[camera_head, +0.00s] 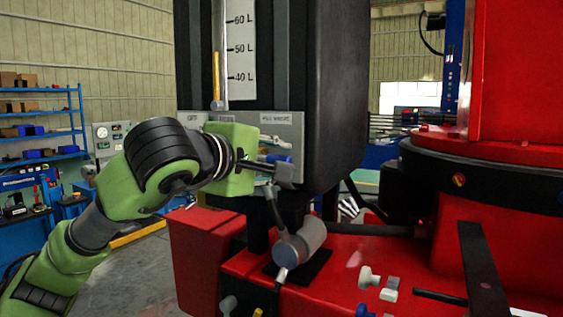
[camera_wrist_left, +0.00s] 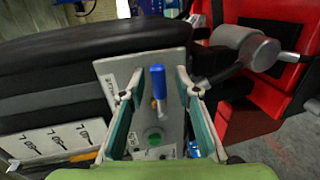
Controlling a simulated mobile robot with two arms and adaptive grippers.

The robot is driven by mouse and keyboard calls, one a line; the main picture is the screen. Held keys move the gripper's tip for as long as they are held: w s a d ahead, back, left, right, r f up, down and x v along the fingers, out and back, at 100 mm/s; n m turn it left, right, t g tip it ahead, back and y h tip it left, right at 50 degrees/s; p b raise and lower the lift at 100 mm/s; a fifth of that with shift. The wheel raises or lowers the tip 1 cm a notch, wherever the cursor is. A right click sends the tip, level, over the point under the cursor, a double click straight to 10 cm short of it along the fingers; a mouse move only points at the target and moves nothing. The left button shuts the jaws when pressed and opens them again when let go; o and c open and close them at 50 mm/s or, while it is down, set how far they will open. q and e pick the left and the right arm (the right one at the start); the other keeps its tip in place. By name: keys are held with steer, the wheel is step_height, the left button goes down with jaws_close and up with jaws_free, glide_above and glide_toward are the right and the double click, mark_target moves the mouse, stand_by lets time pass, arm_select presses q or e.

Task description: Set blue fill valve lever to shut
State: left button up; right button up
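The blue fill valve lever (camera_wrist_left: 158,82) stands out from a light grey panel (camera_wrist_left: 114,68) in the wrist view. A green round part (camera_wrist_left: 153,138) lies below it on the panel. My left gripper (camera_wrist_left: 159,92) is open, with one finger on each side of the lever; contact with either finger cannot be told. In the head view my left gripper (camera_head: 280,172) is at the panel (camera_head: 288,127), and the blue lever (camera_head: 276,158) shows only partly behind it. The lever's marked positions are not readable. My right gripper is not in view.
A level gauge (camera_head: 241,48) marked in litres is above the panel. A grey cylinder (camera_head: 300,241) on a rod stands below the gripper over the red base (camera_head: 345,262). Red machinery (camera_head: 510,190) fills the right. Blue shelves (camera_head: 40,112) stand far left.

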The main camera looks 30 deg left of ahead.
arm_select(q)
steer(key=s+r, duration=0.2)
steer(key=s, duration=0.8)
steer(key=shift+a, duration=0.2)
